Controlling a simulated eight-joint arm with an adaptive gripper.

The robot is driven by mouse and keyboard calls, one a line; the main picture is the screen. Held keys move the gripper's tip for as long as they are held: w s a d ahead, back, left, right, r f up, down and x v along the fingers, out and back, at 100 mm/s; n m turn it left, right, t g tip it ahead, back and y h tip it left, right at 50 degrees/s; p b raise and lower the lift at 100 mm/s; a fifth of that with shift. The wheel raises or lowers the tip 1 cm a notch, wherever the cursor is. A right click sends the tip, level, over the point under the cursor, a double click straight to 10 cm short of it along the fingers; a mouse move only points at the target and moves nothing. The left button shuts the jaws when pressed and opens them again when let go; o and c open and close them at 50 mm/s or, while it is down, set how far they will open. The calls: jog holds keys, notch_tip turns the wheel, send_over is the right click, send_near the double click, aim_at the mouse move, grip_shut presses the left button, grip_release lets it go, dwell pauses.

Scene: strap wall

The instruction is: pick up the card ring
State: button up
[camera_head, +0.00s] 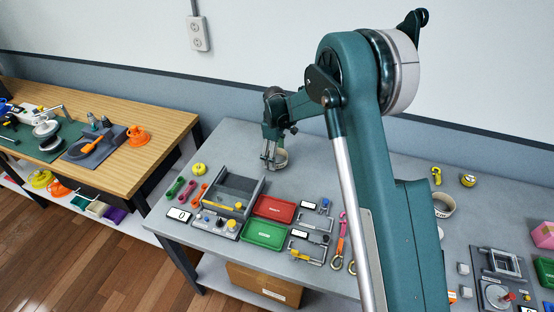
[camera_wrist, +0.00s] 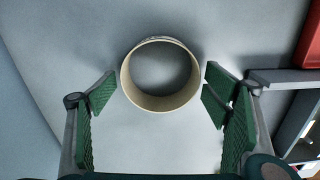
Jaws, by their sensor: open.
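The card ring (camera_wrist: 133,88) is a cream-coloured hollow ring on the grey table. In the wrist view it lies at the upper middle, between and slightly beyond the fingertips. My gripper (camera_wrist: 160,88) is open, with green pads to the left and right of the ring. Gaps show on both sides, so the pads look apart from it. In the head view my gripper (camera_head: 268,164) points down at the table's back part. The ring (camera_head: 281,160) shows there beside the fingers, partly hidden by them.
A grey open box (camera_head: 238,190), a red tray (camera_head: 274,208) and a green tray (camera_head: 264,234) stand nearer the front. Several small tools lie around them. Another round container (camera_head: 444,206) stands on the right. The table around the ring is clear.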

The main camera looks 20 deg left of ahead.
jog(key=shift+c, duration=0.2)
jog(key=c, duration=0.7)
jog(key=shift+r, duration=5)
